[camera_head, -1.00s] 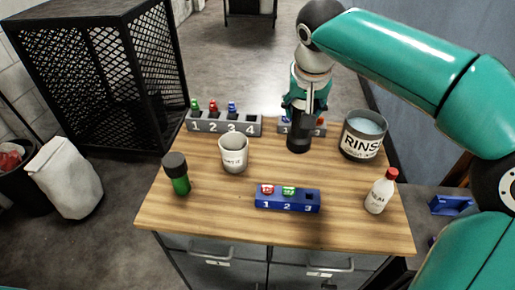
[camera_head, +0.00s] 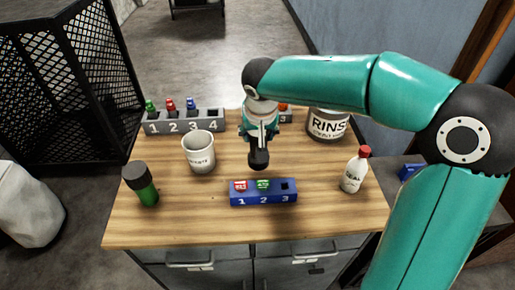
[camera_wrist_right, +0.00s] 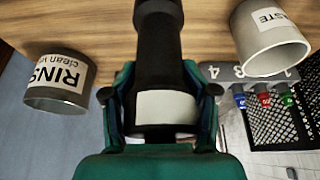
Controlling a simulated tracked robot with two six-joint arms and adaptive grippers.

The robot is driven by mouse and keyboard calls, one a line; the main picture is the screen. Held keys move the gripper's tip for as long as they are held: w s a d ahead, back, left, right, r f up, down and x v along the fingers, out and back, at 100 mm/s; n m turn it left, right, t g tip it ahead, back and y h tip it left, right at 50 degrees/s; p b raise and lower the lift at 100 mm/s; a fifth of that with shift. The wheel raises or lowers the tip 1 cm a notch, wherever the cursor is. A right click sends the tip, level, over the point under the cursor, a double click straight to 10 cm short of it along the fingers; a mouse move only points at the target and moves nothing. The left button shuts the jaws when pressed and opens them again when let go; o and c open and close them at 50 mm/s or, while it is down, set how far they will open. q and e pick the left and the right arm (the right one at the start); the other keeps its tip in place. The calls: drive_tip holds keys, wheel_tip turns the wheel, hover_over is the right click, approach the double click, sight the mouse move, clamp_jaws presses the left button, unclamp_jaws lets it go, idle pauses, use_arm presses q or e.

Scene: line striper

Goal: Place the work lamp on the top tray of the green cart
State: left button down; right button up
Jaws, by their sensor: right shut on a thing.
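My right gripper (camera_head: 259,130) is shut on a black, roughly cylindrical object (camera_head: 258,157), which appears to be the work lamp. In the right wrist view the gripper (camera_wrist_right: 163,105) has one finger on each side of the black lamp (camera_wrist_right: 160,60), which has a blank white label band. The lamp hangs roughly upright behind the blue numbered block. I cannot tell how far it is above the tabletop. The green cart is not in view. My left gripper is not in view.
On the wooden worktop (camera_head: 190,220) stand a blue block (camera_head: 263,199), a white cup (camera_head: 199,155), a green black-capped bottle (camera_head: 145,190), a white red-capped bottle (camera_head: 355,170), a RINSE tin (camera_head: 328,126) and a grey numbered rack (camera_head: 185,121). A black mesh cabinet (camera_head: 70,80) stands left.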

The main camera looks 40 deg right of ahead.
drive_tip(key=shift+f, duration=2.4)
drive_tip(key=o, duration=1.5)
drive_tip(key=shift+o, duration=0.2)
drive_tip(key=shift+r, duration=0.15)
